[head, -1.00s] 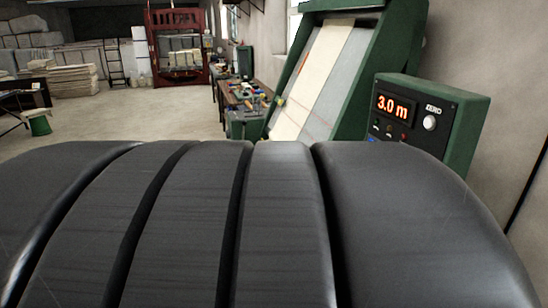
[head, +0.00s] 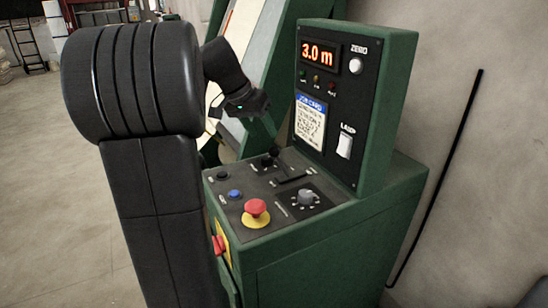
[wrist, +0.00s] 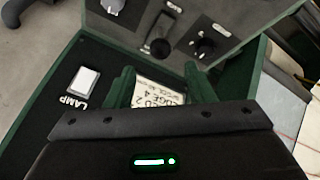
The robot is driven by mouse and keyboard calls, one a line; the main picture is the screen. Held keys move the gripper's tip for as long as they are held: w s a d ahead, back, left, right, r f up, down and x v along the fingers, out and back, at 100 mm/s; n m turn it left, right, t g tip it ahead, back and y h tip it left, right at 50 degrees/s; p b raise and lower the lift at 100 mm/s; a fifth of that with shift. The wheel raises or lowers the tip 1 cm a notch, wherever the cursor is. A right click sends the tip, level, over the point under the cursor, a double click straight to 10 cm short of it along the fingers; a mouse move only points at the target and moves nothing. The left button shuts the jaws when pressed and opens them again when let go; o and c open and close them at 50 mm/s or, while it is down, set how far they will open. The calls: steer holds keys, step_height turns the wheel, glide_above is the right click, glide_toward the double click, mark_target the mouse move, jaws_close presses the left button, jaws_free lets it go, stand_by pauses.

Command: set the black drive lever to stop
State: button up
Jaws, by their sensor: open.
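The green control console (head: 320,255) stands at right in the head view, with a dark sloping control panel. A black handle (head: 293,179) lies by a slot on that panel, and a black knob (head: 268,160) sits behind it. Their labels are too small to read, so I cannot tell which is the drive lever. In the wrist view, a black handle in a slot (wrist: 160,47) and a black knob (wrist: 205,45) show near the top. My gripper (head: 262,120) hangs above the panel's back left. Its green fingers (wrist: 158,85) are apart and empty, not touching either control.
The console's upright box carries a "3.0 m" display (head: 320,54), a job card (head: 310,122) and a LAMP switch (head: 345,145). A red stop button (head: 256,208), blue button (head: 235,194) and grey knob (head: 307,197) are on the panel. The floor (head: 60,200) at left is clear.

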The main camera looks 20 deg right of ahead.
mark_target(277, 156)
steer(key=x, duration=1.1)
steer(key=shift+d+f, duration=0.15)
steer(key=shift+f, duration=0.1)
steer(key=shift+c, duration=0.4)
jaws_close()
steer(key=shift+r, duration=0.15)
